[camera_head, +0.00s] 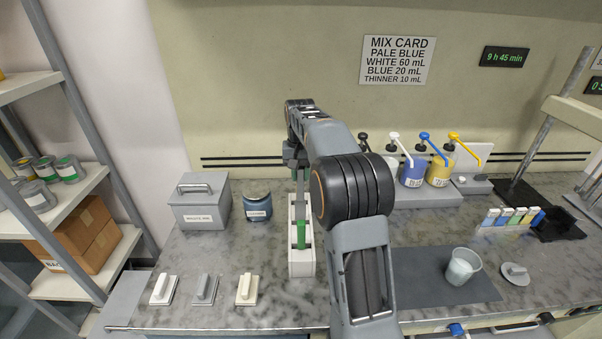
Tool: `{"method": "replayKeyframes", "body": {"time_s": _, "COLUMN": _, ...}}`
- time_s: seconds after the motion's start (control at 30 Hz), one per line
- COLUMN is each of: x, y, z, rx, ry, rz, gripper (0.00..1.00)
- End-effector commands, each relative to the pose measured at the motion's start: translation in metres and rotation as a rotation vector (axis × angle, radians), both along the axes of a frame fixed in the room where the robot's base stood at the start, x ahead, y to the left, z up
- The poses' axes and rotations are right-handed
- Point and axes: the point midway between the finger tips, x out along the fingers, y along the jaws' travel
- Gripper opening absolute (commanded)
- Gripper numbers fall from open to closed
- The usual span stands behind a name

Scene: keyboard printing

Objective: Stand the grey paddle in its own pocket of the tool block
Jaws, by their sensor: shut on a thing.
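The white tool block (301,268) stands on the marble counter, left of my arm. A green tool (303,238) stands in its nearer part. My gripper (295,162) points down over the far end of the block and is shut on the grey paddle (300,186). The paddle is a thin, roughly upright grey strip. Its lower end is at the far part of the block; I cannot tell how deep it sits in a pocket. My arm covers the area just right of the block.
A grey lidded box (200,208) and a dark blue jar (257,208) stand left of the block. Several small handled blocks (205,289) lie at the front left. A cup (462,266) stands on a dark mat (425,285) at right. Pump bottles (438,168) stand behind.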

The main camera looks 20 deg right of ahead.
Motion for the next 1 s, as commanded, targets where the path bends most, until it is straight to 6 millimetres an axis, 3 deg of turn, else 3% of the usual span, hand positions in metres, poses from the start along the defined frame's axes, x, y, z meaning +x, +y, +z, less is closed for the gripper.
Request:
{"method": "replayKeyframes", "body": {"time_s": 0.57, "x": -0.001, "y": 0.001, "z": 0.0, "rx": 0.0, "ry": -0.001, "rz": 0.0, "gripper": 0.0}}
{"method": "replayKeyframes", "body": {"time_s": 1.0, "x": -0.001, "y": 0.0, "z": -0.015, "rx": 0.0, "ry": 0.001, "rz": 0.0, "gripper": 0.0}}
